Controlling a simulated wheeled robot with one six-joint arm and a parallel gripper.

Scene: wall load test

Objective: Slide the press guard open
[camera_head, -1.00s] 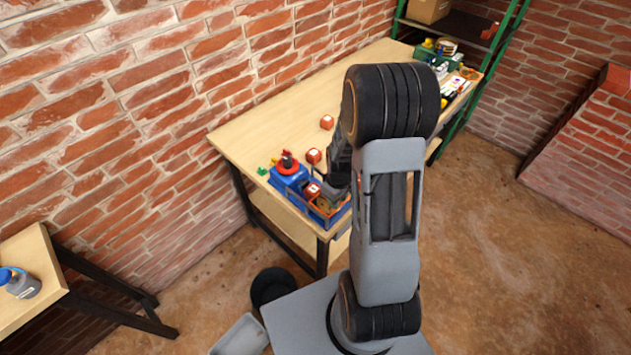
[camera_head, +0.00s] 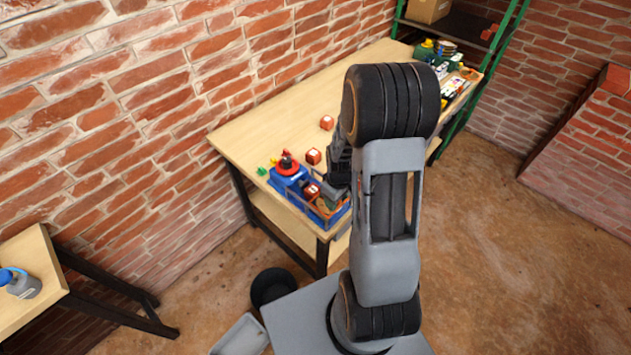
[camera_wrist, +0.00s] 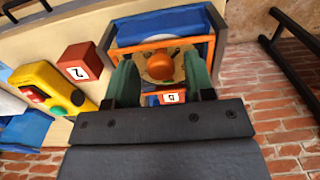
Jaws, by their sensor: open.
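The press station shows in the head view as a blue base (camera_head: 289,180) with a red round top (camera_head: 288,167), beside an orange-edged blue housing (camera_head: 325,214). In the wrist view an orange frame (camera_wrist: 205,44), apparently the guard, surrounds an orange round knob (camera_wrist: 169,64) on a tan disc. My gripper (camera_wrist: 158,62) is open, with its green fingers on either side of the knob. I cannot tell whether they touch it or the frame. In the head view my gripper (camera_head: 334,193) is at the housing, partly hidden by my arm.
A red numbered cube (camera_wrist: 80,63) and a yellow button box (camera_wrist: 50,88) lie left of the frame in the wrist view. Another red cube (camera_wrist: 170,97) is partly hidden between my fingers. The workbench (camera_head: 290,120) has clear room toward the wall. Green shelving (camera_head: 500,50) stands at the far end.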

